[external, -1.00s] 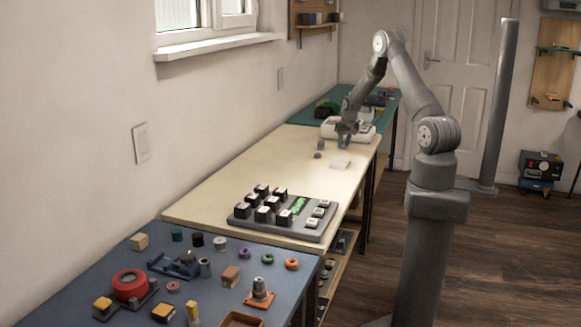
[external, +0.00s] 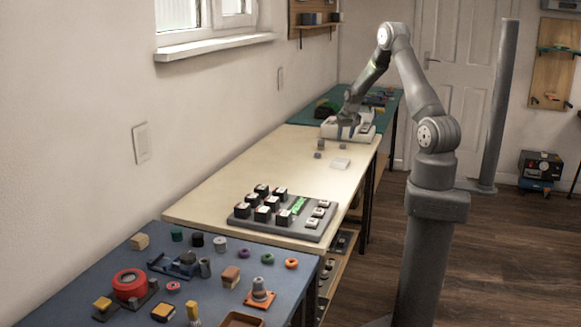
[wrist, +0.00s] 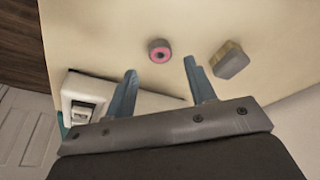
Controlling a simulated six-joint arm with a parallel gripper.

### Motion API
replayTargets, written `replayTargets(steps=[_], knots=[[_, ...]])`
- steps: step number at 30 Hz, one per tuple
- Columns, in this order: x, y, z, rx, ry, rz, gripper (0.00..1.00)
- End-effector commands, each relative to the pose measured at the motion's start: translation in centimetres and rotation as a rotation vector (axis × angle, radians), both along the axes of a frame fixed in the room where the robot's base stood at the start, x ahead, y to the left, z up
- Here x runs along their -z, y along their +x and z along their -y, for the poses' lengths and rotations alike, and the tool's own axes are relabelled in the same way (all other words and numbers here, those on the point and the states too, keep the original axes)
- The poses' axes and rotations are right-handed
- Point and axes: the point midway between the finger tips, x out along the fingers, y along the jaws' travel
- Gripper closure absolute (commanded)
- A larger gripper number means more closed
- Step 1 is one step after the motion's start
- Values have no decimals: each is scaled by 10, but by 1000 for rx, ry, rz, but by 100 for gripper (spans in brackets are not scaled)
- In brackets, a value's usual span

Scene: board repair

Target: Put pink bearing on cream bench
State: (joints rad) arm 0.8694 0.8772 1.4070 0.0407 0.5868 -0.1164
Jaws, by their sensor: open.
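The pink bearing (wrist: 160,51), a small grey ring with a pink face, lies on the cream bench (wrist: 110,30). In the wrist view it is just beyond the fingertips, centred between them and untouched. My gripper (wrist: 160,66) is open and empty, its two blue-grey fingers spread apart. In the external view my gripper (external: 347,133) is over the far end of the cream bench (external: 255,165). A small item (external: 343,145) just below it appears to be the bearing, too small to tell its colour.
A grey and tan block (wrist: 229,60) stands right of the bearing. A white device (wrist: 85,98) is at lower left.

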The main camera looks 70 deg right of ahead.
Motion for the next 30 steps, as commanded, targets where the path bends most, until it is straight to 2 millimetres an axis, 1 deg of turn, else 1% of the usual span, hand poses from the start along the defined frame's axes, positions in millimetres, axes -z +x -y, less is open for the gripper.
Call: replayTargets(steps=[1,6,9,12,15,19,26,30], knots=[[-12,-2,-1,0,-4,3,50],[-43,-8,-8,0,-2,2,50],[-57,-11,-10,0,-3,1,50],[-67,-13,-13,0,-1,1,50],[-72,-14,-14,0,-1,1,50],[-73,-15,-15,0,0,0,50],[-73,-15,-14,0,0,0,50],[-67,-13,-13,0,1,-1,50]])
